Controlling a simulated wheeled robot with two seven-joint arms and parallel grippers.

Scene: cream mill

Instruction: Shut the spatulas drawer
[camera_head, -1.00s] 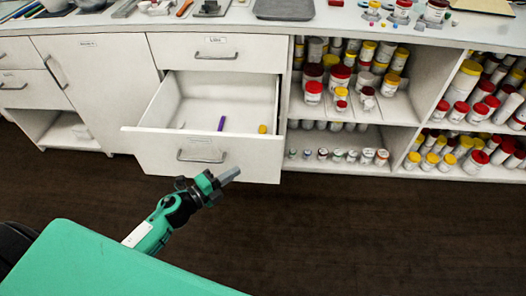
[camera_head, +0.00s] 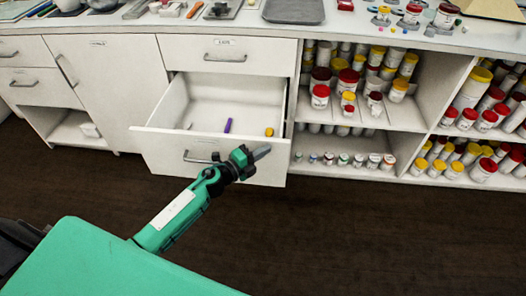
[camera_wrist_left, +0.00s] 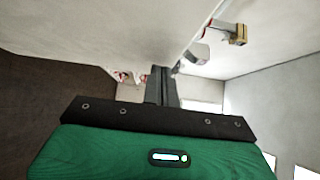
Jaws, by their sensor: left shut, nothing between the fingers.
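The open drawer (camera_head: 165,146) is the lower one in the middle cabinet. It is pulled well out, with its white front facing me and a grey bar handle (camera_head: 198,159) on it. I cannot read its label, so I cannot confirm that it is the spatulas drawer. A purple item (camera_head: 228,126), a yellow item (camera_head: 269,132) and a small pale item lie inside. My left gripper (camera_head: 262,153) is shut and empty, overlapping the drawer front right of the handle. I cannot tell whether it touches. Its shut fingers (camera_wrist_left: 161,86) also show in the left wrist view. My right gripper is out of view.
A shut drawer (camera_head: 225,57) is directly above the open one. Shelves of red- and yellow-lidded jars (camera_head: 380,82) stand to the right. The counter (camera_head: 250,29) above holds trays and tools. Dark floor (camera_head: 340,225) is clear in front of the cabinets.

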